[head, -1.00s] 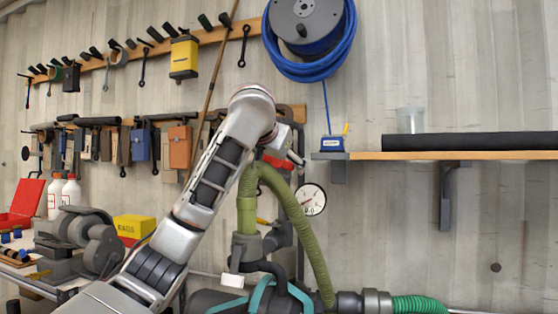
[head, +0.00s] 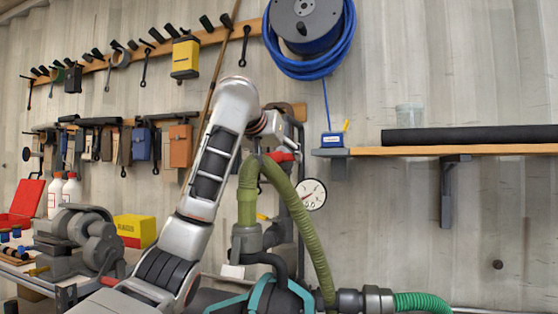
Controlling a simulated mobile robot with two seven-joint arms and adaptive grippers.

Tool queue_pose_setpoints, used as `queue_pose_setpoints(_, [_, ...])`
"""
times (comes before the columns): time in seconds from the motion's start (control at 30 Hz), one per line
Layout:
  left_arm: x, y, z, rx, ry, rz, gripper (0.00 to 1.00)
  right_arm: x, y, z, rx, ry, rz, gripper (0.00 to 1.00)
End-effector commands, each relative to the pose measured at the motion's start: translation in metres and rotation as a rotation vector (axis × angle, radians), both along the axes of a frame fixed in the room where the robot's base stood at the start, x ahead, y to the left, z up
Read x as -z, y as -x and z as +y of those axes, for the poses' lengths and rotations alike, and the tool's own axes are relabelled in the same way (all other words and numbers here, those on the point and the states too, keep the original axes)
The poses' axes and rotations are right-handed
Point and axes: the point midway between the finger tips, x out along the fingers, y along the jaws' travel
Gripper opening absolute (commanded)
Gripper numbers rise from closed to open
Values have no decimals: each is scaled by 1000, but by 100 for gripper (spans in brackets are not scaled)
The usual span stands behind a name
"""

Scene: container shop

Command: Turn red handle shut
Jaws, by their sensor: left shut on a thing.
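The red handle (head: 284,156) shows as a small red piece just above the bend of the green hose, on the pipework by the wall. My left arm comes up from the lower left and bends down to it. My left gripper (head: 289,145) is at the handle and shut on it. The fingertips are small and partly hidden, so the exact grip is hard to see. My right gripper is not in view.
The green hose (head: 312,225) arches close below my left gripper. A round gauge (head: 312,194) is just right of it. A wooden shelf (head: 450,151) juts out at the right. A workbench with a grey machine (head: 85,238) stands at the left.

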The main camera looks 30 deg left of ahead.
Motion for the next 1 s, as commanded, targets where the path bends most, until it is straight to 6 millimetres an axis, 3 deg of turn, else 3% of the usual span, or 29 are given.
queue_pose_setpoints(0.13, [-2,0,0,0,5,-3,40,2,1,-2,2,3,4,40])
queue_pose_setpoints(0.17, [-2,0,0,0,5,-3,70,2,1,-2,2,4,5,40])
queue_pose_setpoints(0.2, [-1,0,0,0,4,-3,79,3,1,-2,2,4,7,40])
queue_pose_setpoints(0.67, [-3,6,-2,3,1,-1,79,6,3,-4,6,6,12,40])
queue_pose_setpoints(1.0, [-24,53,-13,4,1,-4,79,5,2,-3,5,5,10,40])
